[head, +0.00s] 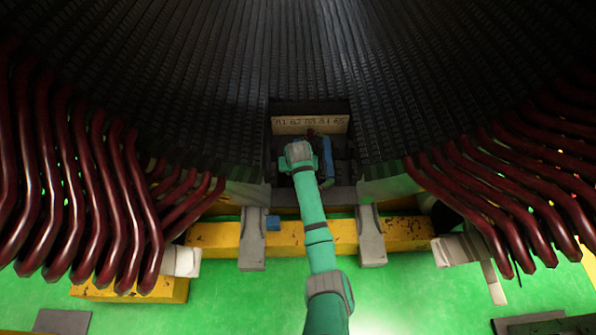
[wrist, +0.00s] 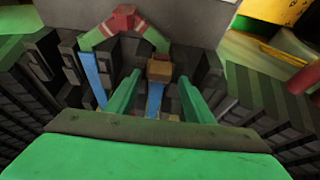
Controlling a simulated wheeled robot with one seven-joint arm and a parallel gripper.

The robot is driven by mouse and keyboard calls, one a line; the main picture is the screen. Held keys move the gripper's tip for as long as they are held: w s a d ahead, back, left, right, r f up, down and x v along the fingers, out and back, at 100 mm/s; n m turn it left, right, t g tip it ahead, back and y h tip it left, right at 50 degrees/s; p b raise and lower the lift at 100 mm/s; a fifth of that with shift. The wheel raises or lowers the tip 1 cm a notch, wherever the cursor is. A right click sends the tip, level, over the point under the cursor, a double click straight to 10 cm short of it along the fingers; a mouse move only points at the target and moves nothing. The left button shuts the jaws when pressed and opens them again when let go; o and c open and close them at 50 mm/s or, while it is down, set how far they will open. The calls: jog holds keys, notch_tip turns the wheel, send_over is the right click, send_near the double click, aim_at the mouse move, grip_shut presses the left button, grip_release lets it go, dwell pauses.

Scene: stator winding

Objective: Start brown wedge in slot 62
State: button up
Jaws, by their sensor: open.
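A small brown block, which looks like the brown wedge (wrist: 160,69), sits at the end of a blue strip (wrist: 155,97) in the wrist view. My gripper (wrist: 159,80) is open, with one green finger on each side of the wedge and strip. A gap shows between each finger and the wedge, so they look apart. In the head view my gripper (head: 300,165) is among the slots below a tan number plate (head: 311,124). The plate's digits are too blurred to match to a slot. The wedge cannot be made out in the head view.
A second blue strip (wrist: 91,78) lies left of my gripper. A red and green arched piece (wrist: 124,20) stands beyond it. Dark red coils (head: 85,190) crowd the left, and more coils (head: 500,190) the right. Yellow beams (head: 405,233) cross above the green floor (head: 230,290).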

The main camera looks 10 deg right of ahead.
jog(key=v, duration=0.9)
jog(key=shift+r, duration=0.35)
jog(key=shift+s, duration=0.1)
